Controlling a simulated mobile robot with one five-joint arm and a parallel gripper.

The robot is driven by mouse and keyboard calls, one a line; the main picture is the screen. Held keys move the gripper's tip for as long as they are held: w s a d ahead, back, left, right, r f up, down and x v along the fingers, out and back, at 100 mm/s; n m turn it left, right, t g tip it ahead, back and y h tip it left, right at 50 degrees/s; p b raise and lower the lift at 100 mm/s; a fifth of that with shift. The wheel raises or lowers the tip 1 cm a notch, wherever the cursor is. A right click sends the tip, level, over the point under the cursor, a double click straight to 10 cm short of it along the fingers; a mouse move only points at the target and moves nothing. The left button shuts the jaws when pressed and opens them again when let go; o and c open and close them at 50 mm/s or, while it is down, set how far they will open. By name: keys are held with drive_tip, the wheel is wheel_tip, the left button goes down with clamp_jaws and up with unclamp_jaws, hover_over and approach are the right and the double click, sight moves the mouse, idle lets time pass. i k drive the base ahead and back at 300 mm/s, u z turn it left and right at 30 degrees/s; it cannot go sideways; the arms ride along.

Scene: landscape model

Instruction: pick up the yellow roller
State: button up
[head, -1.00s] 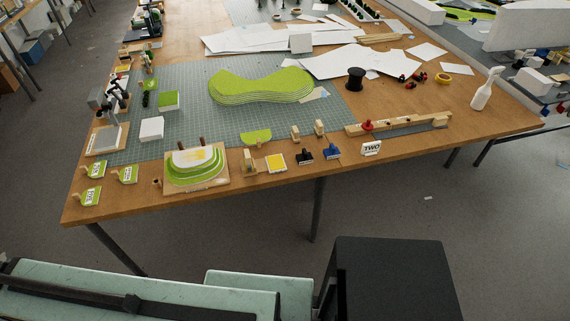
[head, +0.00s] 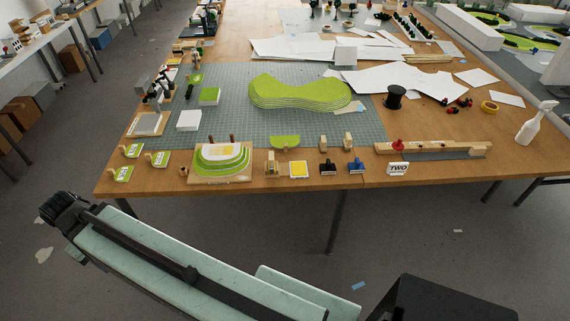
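I cannot make out a clear yellow roller. A flat yellow square pad (head: 299,169) lies near the table's front edge, beside a small wooden block-like tool (head: 271,163) whose kind I cannot tell. My pale green arm slants across the bottom left, below the table's front edge. Its dark far end shows at the left, but no gripper fingers can be seen.
A black spool (head: 395,97), a white spray bottle (head: 537,123) and a green contour model (head: 300,92) stand farther back. A dark box-like shape fills the bottom right.

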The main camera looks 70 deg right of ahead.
sight(271, 163)
drive_tip(key=z, duration=0.45)
drive_tip(key=i, duration=1)
drive_tip(key=u, duration=0.05)
